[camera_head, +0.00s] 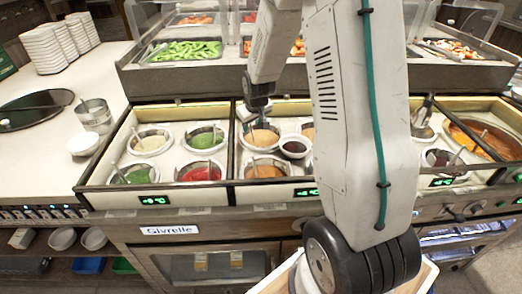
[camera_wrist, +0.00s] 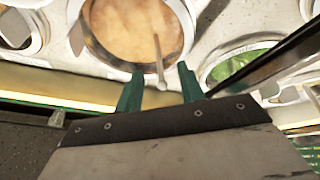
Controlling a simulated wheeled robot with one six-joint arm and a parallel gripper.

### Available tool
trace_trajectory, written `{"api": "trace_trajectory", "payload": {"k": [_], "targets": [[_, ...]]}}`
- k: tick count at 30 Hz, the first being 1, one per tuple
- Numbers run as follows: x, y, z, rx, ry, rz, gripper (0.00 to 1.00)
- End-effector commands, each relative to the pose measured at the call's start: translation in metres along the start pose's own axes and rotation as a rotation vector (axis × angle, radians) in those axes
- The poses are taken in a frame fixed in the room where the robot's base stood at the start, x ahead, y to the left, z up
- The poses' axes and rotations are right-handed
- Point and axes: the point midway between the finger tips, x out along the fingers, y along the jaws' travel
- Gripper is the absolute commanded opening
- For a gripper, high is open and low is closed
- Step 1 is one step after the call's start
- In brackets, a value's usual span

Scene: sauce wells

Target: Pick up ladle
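A ladle (camera_wrist: 157,48) with a thin pale handle stands in a round well of tan sauce (camera_wrist: 122,28) in the wrist view. The handle's rounded end shows between my gripper's (camera_wrist: 160,84) two green fingertips. The fingers are apart and open. I cannot tell whether the handle end lies between them in depth or below them; no contact shows. In the head view my gripper (camera_head: 262,120) hangs over the tan sauce well (camera_head: 262,138) in the middle compartment. The ladle there is largely hidden by my gripper.
A green sauce well (camera_wrist: 235,62) lies beside the tan one, with a dark bar (camera_wrist: 275,62) crossing it in the wrist view. A small dark sauce bowl (camera_head: 294,147), a red sauce well (camera_head: 200,172) and an orange well (camera_head: 265,171) are close by. My arm hides wells further right.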

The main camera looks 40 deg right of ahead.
Motion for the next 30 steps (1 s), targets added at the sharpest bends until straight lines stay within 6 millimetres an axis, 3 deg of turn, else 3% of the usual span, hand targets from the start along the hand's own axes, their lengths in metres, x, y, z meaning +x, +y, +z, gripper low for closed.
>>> {"api": "trace_trajectory", "payload": {"k": [6,14,15,19,30], "targets": [[0.030,-0.001,0.001,0.000,-0.002,-0.001,0.38],[0.033,0.000,0.001,0.001,-0.001,0.000,0.38],[0.033,0.000,0.001,0.001,-0.001,0.000,0.36],[0.033,0.000,0.001,0.001,-0.001,0.000,0.00],[0.029,0.000,-0.001,0.001,0.001,0.000,0.00]]}}
